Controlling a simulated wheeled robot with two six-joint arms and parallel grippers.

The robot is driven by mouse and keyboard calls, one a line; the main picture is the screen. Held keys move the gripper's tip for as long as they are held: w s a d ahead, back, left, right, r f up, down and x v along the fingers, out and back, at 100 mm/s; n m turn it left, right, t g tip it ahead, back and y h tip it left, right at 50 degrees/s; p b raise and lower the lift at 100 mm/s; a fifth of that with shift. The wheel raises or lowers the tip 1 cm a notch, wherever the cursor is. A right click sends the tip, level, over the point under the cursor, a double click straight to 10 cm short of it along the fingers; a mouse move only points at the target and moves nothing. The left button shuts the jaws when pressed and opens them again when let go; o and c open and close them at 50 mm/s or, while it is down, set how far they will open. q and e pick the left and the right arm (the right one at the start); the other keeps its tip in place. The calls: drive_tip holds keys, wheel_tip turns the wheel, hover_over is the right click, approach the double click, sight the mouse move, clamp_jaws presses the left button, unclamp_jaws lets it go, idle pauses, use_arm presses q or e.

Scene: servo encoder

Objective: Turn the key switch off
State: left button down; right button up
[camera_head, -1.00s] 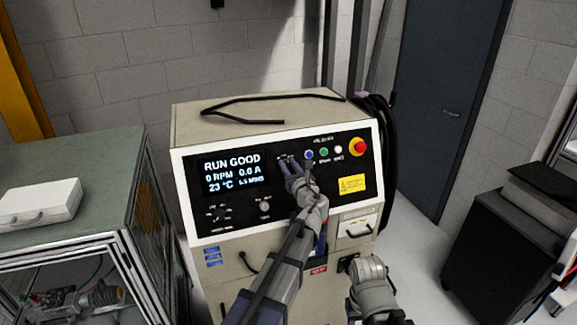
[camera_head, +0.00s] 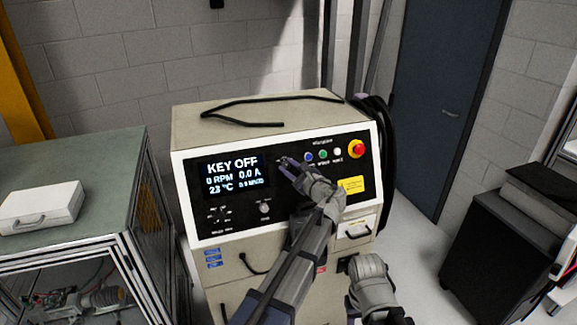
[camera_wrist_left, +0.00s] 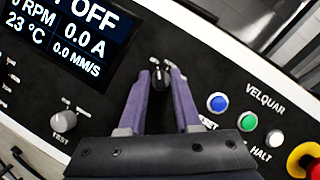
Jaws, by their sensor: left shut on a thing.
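The key switch (camera_wrist_left: 159,78) is a small black knob with pale marks beside it on the black panel in the left wrist view. My left gripper (camera_wrist_left: 160,82) has its two purple fingers on either side of the key switch and is shut on it.
Blue (camera_head: 309,156), green (camera_head: 323,154) and white (camera_head: 337,152) buttons and a red emergency stop (camera_head: 357,148) are right of the gripper. A round knob (camera_head: 264,207) sits below the display. A bench with a white case (camera_head: 40,206) stands left, a dark cart (camera_head: 510,235) right.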

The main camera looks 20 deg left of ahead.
use_arm(q)
drive_tip(key=shift+n+g+p, duration=0.3)
drive_tip(key=shift+n, duration=0.8)
drive_tip(key=c, duration=0.9)
unclamp_jaws()
drive_tip(key=p+v, duration=0.1)
drive_tip(key=v, duration=0.7)
drive_tip(key=shift+w, duration=0.1)
